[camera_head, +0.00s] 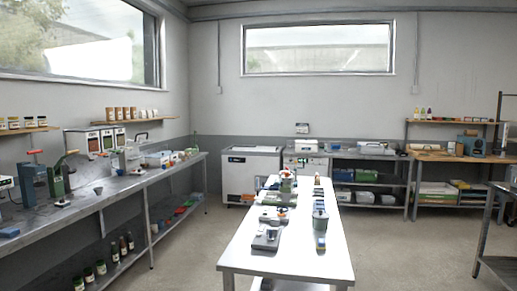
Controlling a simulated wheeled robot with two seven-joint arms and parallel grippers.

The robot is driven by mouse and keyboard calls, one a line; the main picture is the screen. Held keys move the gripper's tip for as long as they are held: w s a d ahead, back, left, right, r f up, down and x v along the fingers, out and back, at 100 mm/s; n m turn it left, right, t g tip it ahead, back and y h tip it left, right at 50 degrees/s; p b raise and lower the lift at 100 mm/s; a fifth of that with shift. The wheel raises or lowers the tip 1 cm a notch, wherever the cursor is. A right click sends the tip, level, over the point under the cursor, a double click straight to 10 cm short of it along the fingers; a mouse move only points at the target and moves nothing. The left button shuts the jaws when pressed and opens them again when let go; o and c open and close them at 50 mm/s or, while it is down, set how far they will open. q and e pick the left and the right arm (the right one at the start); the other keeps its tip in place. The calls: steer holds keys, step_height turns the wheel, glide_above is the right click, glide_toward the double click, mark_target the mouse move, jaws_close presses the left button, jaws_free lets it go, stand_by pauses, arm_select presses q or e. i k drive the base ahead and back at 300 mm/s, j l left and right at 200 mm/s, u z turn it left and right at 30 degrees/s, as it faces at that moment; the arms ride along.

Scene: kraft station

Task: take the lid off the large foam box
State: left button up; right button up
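I cannot make out a large foam box with certainty. A pale, low box-like thing (372,148) sits on the back bench, right of centre; it is too small to tell whether it is foam or has a lid. Another small pale item (306,145) stands further left on the back units. Neither of my grippers shows in the head view.
A long white table (318,262) with several small devices stands ahead in the middle. A steel bench (90,196) runs along the left wall. A white chest-like unit (250,172) stands at the back. Open floor (420,255) lies right of the table.

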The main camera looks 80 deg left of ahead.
mark_target(299, 148)
steer(key=u, duration=2.45)
steer(key=i+j+u, duration=0.8)
steer(key=u, duration=0.15)
steer(key=i+j+u, duration=0.25)
steer(key=i+u, duration=0.65)
steer(key=i+z, duration=0.2)
steer(key=i, duration=0.4)
steer(key=i+j+z, duration=0.2)
steer(key=i, duration=0.35)
steer(key=i+l+z, duration=0.15)
steer(key=i+z, duration=1.1)
steer(key=i+l+z, duration=0.1)
steer(key=i, duration=1.05)
steer(key=i+l+z, duration=0.1)
steer(key=i, duration=1.1)
steer(key=i+z, duration=0.1)
steer(key=i, duration=1.05)
steer(key=i+j+z, duration=0.1)
steer(key=i, duration=1.1)
steer(key=j, duration=0.1)
